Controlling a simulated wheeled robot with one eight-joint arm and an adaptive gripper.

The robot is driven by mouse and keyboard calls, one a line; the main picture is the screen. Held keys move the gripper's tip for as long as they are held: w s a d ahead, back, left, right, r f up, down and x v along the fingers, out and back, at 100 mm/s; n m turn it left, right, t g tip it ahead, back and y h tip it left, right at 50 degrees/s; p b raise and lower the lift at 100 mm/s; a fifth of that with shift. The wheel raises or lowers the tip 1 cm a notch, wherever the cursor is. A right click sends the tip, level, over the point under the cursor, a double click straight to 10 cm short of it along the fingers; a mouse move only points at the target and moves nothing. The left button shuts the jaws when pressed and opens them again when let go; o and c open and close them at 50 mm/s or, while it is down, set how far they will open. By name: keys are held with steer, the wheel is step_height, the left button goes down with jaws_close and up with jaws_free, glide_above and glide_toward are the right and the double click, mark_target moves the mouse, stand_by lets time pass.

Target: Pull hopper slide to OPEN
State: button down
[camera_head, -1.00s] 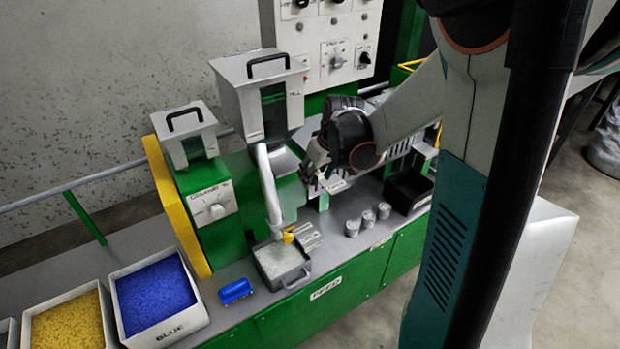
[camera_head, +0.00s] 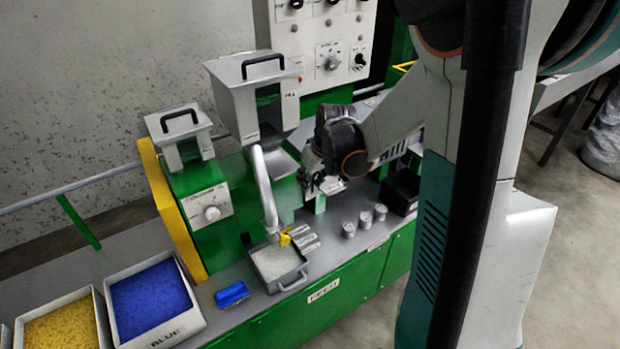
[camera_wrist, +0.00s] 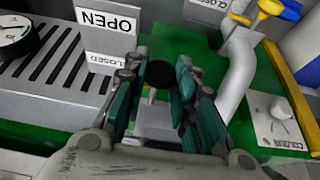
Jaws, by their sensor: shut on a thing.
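My gripper (camera_head: 318,186) is beside the green machine, right of the pale tube, below the large grey hopper (camera_head: 240,105). In the wrist view, my gripper (camera_wrist: 160,95) has its teal fingers on both sides of a black round knob (camera_wrist: 158,74), which I take to be the slide's handle. The fingers are closed on it. An OPEN sign (camera_wrist: 106,20) and a CLOSED sign (camera_wrist: 107,63) stand left of the knob. The slide itself is mostly hidden by my fingers; its exact position cannot be told.
A curved pale tube (camera_wrist: 238,75) runs close to the right of my fingers. On the bench are a tray of pale granules (camera_head: 277,285), small metal cans (camera_head: 364,220), a black bin (camera_head: 399,195) and a blue-handled tool (camera_head: 231,294). A control panel (camera_head: 335,35) stands behind.

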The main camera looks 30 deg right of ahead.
steer(key=s, duration=0.6)
steer(key=shift+s+f, duration=0.1)
steer(key=c, duration=1.6)
jaws_free()
steer(key=shift+c, duration=0.2)
steer(key=o, duration=0.4)
steer(key=shift+s+d, duration=0.1)
steer(key=shift+s, duration=0.05)
steer(key=shift+c, duration=0.2)
step_height(320, 180, up, 10)
